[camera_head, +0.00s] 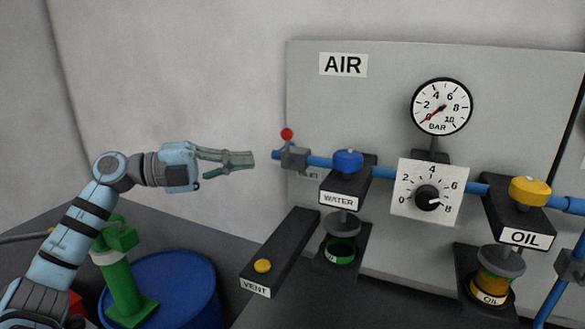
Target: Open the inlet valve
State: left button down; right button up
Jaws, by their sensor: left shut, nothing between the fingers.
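The inlet valve (294,158) is a grey body at the left end of the blue pipe on the AIR panel. Its lever stands up, across the pipe, with a red ball (287,134) on top. A small label (309,174) below it is partly hidden and reads "LET". My left gripper (250,159) is shut and empty. It points right, just left of the pipe's open-looking end, apart from the valve and lower than the red ball. My right gripper is out of view.
The pressure gauge (441,107) needle points near 0. Right of the valve are the blue WATER cap (347,161), a black regulator knob (428,198) and the yellow OIL cap (530,191). A VENT bar (282,250) juts out below. A blue drum (185,285) stands lower left.

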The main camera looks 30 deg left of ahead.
pick_arm(q)
jog(key=p+x, duration=0.3)
jog(key=x, duration=0.7)
jog(key=a, duration=0.1)
jog(key=w+a, duration=0.2)
jog(key=shift+a+f, duration=0.3)
jog(key=shift+f, duration=0.05)
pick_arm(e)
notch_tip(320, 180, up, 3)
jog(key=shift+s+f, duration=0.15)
pick_arm(q)
jog(key=shift+d, duration=0.1)
jog(key=shift+n+t+h, duration=0.4)
jog(key=shift+h, duration=0.1)
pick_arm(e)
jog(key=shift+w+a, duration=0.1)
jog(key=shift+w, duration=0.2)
